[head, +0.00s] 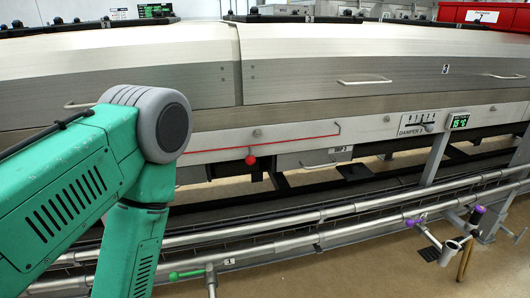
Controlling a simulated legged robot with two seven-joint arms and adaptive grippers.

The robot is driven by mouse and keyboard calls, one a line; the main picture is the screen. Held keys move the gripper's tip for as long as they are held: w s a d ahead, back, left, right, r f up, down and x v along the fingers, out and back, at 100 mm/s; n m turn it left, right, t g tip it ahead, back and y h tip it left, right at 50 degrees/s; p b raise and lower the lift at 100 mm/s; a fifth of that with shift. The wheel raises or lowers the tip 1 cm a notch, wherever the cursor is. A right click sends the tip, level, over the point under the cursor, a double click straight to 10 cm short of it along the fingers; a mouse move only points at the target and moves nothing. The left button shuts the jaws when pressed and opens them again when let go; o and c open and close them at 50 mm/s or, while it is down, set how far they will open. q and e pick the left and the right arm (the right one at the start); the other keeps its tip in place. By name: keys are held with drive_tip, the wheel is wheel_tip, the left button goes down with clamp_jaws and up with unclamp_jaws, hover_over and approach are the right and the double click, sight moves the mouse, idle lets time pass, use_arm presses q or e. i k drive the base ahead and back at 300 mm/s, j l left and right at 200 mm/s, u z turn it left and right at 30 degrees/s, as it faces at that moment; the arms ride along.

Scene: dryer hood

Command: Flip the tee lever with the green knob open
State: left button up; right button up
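The tee lever with the green knob (175,276) is at the lower left, below the lower pipe rail. Its green handle runs roughly level, from the knob on the left to the metal tee fitting (210,274) on the right. The tee's vertical stub goes down past the bottom edge of the picture. My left arm (85,190) fills the left side, and its forearm goes down out of the picture just left of the green knob. My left gripper is out of view. My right arm and gripper are not in view.
Two long metal pipes (300,221) run along the machine's front. A red-knobbed lever (250,160) is on the hood panel. Purple-knobbed levers (415,222) and an open pipe end (450,248) are at the right. The floor (350,278) in front of the pipes is clear.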

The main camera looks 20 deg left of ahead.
sight(173, 277)
drive_tip(key=u, duration=1.25)
